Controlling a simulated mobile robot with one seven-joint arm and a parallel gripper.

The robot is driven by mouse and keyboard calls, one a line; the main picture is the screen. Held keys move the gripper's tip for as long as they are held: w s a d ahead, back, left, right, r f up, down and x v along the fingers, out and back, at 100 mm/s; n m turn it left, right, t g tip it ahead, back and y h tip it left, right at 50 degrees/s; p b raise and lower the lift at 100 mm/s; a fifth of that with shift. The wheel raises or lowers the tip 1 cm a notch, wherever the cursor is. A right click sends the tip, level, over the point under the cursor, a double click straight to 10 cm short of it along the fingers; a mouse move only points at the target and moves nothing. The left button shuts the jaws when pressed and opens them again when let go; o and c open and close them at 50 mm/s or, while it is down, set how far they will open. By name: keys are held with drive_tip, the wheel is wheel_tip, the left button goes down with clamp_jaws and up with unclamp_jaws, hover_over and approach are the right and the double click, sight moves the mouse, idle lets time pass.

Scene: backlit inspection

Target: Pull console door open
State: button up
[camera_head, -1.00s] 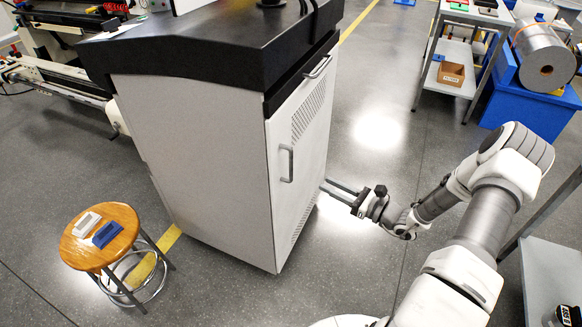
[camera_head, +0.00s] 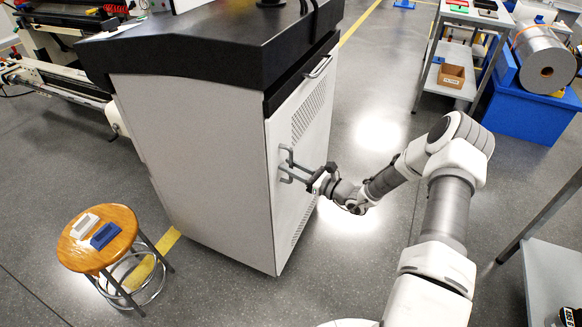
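The console (camera_head: 195,150) is a light grey cabinet with a black top. Its door (camera_head: 300,207) is the white perforated panel on the right side and looks shut. The door handle (camera_head: 287,152) is a small grey vertical bar near the door's left edge, partly covered by my fingers. My gripper (camera_head: 285,172) is at the handle with its two fingers apart, one above the other, pointing left. I cannot tell whether the fingers are around the handle or just in front of it, or whether they touch it.
A second handle (camera_head: 320,66) sits above the door under the black top. A round wooden stool (camera_head: 125,222) stands at the left with two small blocks. A grey shelf cart (camera_head: 450,88) and blue bin (camera_head: 525,115) stand back right.

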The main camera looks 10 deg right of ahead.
clamp_jaws()
idle(1.4)
